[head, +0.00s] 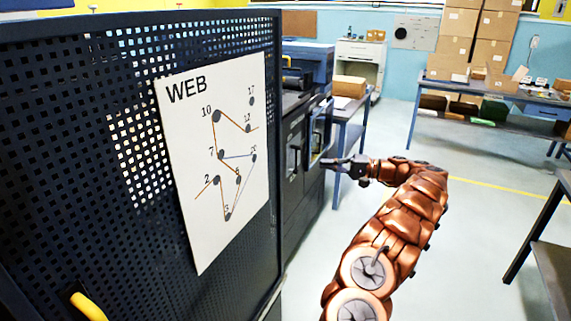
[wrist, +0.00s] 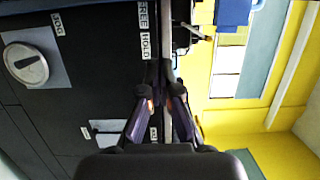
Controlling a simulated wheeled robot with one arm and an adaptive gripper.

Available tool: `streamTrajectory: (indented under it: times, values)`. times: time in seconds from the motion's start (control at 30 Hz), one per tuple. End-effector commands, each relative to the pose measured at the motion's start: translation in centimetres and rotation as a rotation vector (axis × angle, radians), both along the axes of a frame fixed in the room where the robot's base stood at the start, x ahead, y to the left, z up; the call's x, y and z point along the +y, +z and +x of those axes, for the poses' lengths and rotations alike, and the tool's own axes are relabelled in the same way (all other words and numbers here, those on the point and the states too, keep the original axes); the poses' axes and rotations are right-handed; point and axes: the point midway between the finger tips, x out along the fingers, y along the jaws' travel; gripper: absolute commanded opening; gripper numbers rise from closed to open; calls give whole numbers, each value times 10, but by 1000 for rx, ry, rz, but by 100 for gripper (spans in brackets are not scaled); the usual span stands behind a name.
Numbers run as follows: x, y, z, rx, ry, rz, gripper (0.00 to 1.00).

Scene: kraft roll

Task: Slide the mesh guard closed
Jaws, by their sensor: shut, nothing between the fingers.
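The mesh guard (head: 60,150) is a large dark perforated panel filling the left of the head view. It carries a white WEB chart (head: 228,150). A yellow handle (head: 88,306) shows at its lower left, cut by the picture's bottom edge. My gripper (head: 325,163) is shut and empty, to the right of the guard and apart from its handle. It is in front of the dark machine (head: 292,150) beyond the guard. In the wrist view my fingers (wrist: 160,92) are close together beside a dark panel with FREE and HOLD labels; I cannot tell whether they touch it.
A round knob (wrist: 26,66) by a JOG label is on the dark panel in the wrist view. A blue-legged table (head: 350,108) stands behind my gripper. Stacked cartons (head: 470,35) and a workbench (head: 490,93) are at the back right. The pale floor (head: 470,240) right of my arm is clear.

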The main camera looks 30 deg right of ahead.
Motion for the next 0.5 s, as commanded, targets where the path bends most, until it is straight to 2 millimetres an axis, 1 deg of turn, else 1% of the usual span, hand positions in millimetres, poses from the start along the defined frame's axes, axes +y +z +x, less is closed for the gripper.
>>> streamTrajectory:
  times: [0.07, 0.17, 0.5]
  values:
    - [-1, -2, 1, -2, -4, -1, 0]
    - [6, 0, 8, -4, -1, 0, 0]
    - [49, 1, 48, -1, 5, 1, 0]
